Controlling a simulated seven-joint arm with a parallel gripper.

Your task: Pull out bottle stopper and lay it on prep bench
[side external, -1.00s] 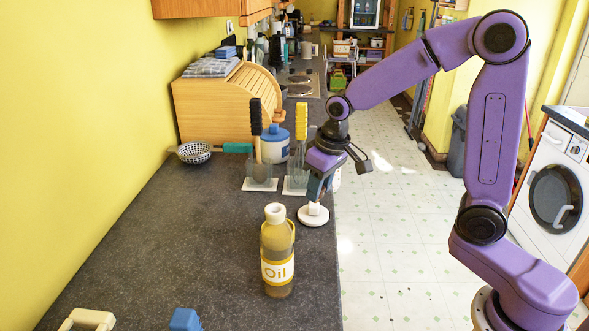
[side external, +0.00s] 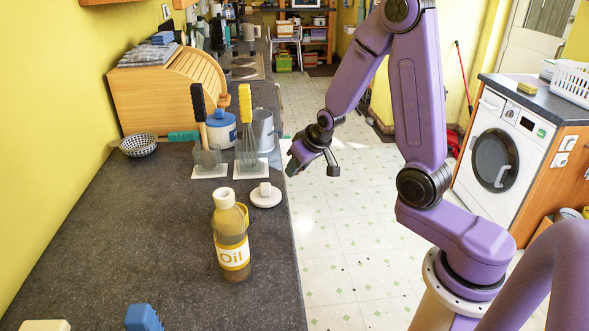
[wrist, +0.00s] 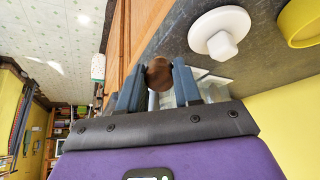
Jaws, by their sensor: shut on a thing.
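The oil bottle (side external: 231,240) stands upright on the dark prep bench (side external: 150,235), with a white neck and an "Oil" label. My gripper (side external: 293,168) is raised beyond the bottle, at the bench's right edge and clear of the bench top. In the wrist view its blue fingers (wrist: 158,88) are shut on a brown rounded piece (wrist: 159,72) that looks like the bottle stopper. This piece is hidden in the side view. A white disc with a knob (side external: 265,196) lies on the bench near its right edge; it also shows in the wrist view (wrist: 221,34).
A whisk (side external: 246,135) and a black-handled utensil (side external: 199,105) stand upright on white bases. A blue-lidded jar (side external: 221,130), grey jug (side external: 263,130), colander (side external: 138,145) and wooden bread bin (side external: 160,92) are behind.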

